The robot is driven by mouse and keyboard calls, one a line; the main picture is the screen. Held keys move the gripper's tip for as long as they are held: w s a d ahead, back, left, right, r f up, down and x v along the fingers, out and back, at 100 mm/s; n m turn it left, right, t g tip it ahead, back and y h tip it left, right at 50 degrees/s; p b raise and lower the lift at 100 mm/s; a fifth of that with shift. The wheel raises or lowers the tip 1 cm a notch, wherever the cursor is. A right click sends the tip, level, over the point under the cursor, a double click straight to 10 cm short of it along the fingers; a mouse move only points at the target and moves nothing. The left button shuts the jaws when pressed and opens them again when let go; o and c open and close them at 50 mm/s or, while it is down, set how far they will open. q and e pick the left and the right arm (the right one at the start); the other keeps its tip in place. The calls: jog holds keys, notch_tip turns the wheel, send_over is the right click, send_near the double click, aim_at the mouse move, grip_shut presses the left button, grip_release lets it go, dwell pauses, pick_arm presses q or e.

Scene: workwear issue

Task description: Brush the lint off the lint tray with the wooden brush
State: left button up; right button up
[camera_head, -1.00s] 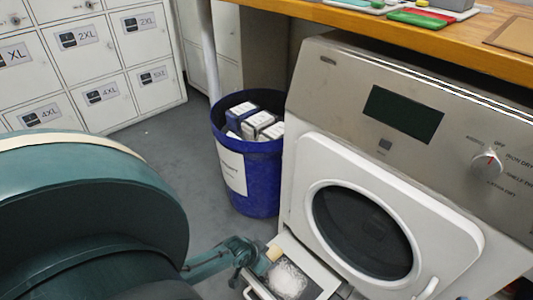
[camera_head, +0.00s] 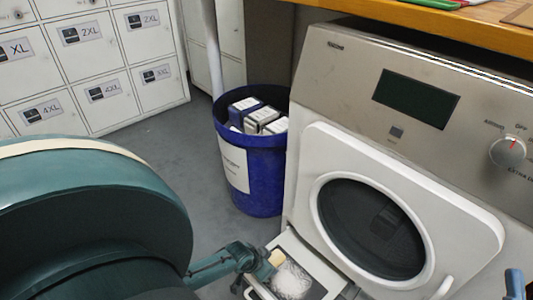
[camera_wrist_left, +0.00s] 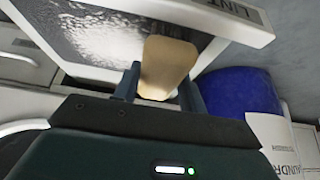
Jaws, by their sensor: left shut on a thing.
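The wooden brush (camera_head: 277,258) is pale wood, and its flat back (camera_wrist_left: 168,66) shows in the left wrist view. My left gripper (camera_head: 264,266) is shut on it, with a finger on each side (camera_wrist_left: 160,85). The brush is at the left edge of the lint tray (camera_head: 312,267), which is pulled out low under the dryer door. White lint (camera_head: 292,281) lies on the tray's dark screen, beside the brush. The lint (camera_wrist_left: 112,32) also shows in the left wrist view. The bristles are hidden. A blue-grey tip at the lower right (camera_head: 514,284) seems to be my right gripper; its jaws are not clear.
The dryer (camera_head: 330,80) with its round door stands behind the tray. A blue bin (camera_head: 262,190) holding several boxes stands left of it. Grey lockers (camera_head: 75,70) are at the back left, and a wooden bench top (camera_head: 400,28) is above. Floor between is clear.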

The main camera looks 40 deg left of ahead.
pick_arm(q)
jog(key=shift+f+b, duration=0.45)
jog(key=shift+f, duration=0.15)
dwell(0.3)
jog(key=shift+d, duration=0.1)
